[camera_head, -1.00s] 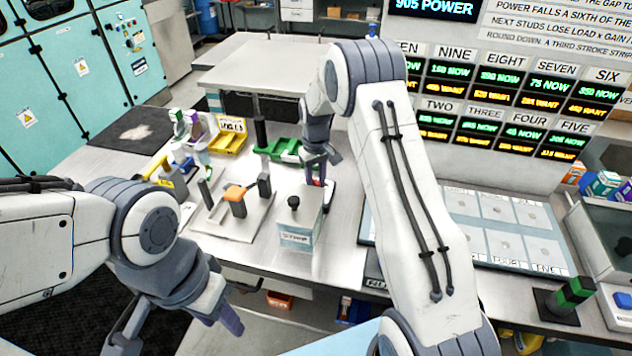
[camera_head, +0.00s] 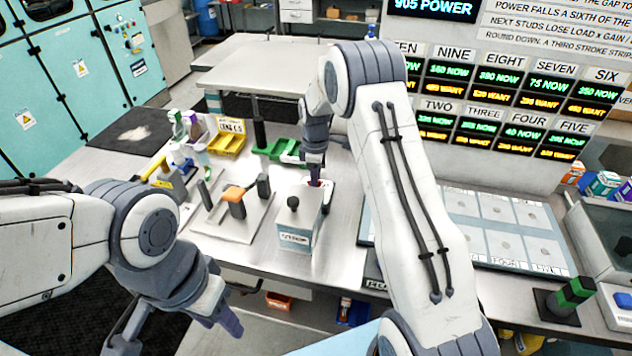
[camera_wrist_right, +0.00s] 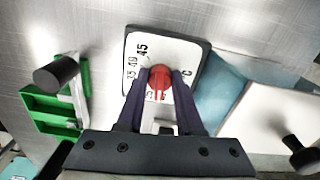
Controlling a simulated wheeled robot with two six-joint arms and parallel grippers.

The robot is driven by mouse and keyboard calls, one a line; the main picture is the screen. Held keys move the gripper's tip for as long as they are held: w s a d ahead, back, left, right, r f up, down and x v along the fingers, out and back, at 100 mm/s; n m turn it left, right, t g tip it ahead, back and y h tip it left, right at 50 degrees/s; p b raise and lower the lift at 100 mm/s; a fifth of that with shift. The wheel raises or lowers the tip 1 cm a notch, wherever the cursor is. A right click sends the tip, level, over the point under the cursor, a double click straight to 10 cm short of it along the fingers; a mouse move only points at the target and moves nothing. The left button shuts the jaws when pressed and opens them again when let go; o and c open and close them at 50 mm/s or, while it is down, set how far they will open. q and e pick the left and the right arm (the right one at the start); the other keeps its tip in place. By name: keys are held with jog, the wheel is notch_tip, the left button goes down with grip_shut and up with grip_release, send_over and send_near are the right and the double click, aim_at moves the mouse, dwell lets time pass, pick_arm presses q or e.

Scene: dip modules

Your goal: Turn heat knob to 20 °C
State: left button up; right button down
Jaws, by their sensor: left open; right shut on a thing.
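The heat knob is a round red knob (camera_wrist_right: 160,78) on a white dial plate (camera_wrist_right: 136,64) with a dark frame, in the right wrist view. The numbers 45, 40 and a partly covered one, and a letter C, show on the plate. My fingers hide the rest of the scale, so I cannot read the setting. My right gripper (camera_wrist_right: 160,84) is shut on the knob, one finger on each side. In the head view my right gripper (camera_head: 315,180) reaches down to the table there. My left gripper (camera_head: 180,332) is open and empty, low at the front left.
A box with a black ball-topped lever (camera_head: 293,202) stands just in front of the right gripper. Green trays (camera_head: 270,151) and a yellow tray (camera_head: 228,143) lie behind and left. A board with an orange-topped block (camera_head: 233,193) is left. A panel of circles (camera_head: 490,240) lies right.

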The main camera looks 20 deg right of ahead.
jog(key=shift+n, duration=0.8)
jog(key=c, duration=0.5)
grip_release()
jog(key=shift+a, duration=0.1)
jog(key=shift+c, duration=0.2)
jog(key=shift+r, duration=0.35)
notch_tip(320, 180, up, 10)
jog(key=b, duration=0.2)
jog(key=shift+f, duration=0.1)
